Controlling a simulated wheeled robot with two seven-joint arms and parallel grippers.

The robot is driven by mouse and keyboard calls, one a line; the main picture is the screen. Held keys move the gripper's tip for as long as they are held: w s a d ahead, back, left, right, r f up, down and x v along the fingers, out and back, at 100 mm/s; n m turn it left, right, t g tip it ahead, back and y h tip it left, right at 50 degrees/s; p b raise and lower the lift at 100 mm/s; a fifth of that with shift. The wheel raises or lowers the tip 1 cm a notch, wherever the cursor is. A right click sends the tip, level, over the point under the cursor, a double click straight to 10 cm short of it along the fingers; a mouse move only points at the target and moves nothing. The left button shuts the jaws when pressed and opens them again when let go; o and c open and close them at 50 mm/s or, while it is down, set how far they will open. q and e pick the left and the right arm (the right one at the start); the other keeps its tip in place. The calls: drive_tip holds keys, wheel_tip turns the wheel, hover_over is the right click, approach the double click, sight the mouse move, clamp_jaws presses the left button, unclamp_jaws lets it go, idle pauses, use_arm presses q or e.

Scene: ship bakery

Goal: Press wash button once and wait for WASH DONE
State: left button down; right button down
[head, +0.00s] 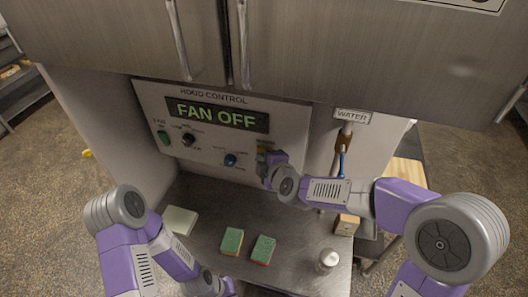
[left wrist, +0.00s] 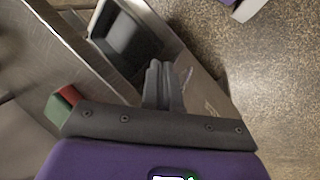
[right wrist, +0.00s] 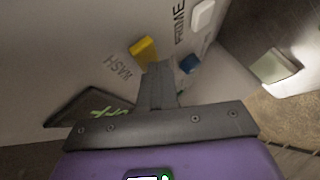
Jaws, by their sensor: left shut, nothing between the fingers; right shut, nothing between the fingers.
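The hood control panel (head: 290,132) is on the back wall, and its display (head: 217,115) reads FAN OFF in green. In the right wrist view, the yellow wash button (right wrist: 143,48) sits beside the WASH lettering. My right gripper (head: 267,165) is shut and empty at the right part of the panel. In the right wrist view, its fingertips (right wrist: 160,68) are just below the yellow button; I cannot tell whether they touch it. My left gripper (left wrist: 163,68) is shut and empty, low near the counter's front edge.
A white button (right wrist: 203,14) is near PRIME. Two green sponges (head: 232,241) and a pale block (head: 180,220) lie on the counter (head: 205,200). A WATER sign (head: 352,116) is at right.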

drive_tip(key=shift+w+d, duration=0.1)
drive_tip(key=shift+w, duration=0.15)
idle(0.6)
drive_tip(key=shift+s+a, duration=0.25)
drive_tip(key=shift+s, duration=0.55)
drive_tip(key=shift+p, duration=0.3)
drive_tip(key=s, duration=0.1)
drive_tip(key=s+a, duration=0.1)
drive_tip(key=s, duration=0.1)
drive_tip(key=s+p, duration=0.1)
drive_tip(key=shift+s+a, duration=0.25)
drive_tip(key=shift+s, duration=0.15)
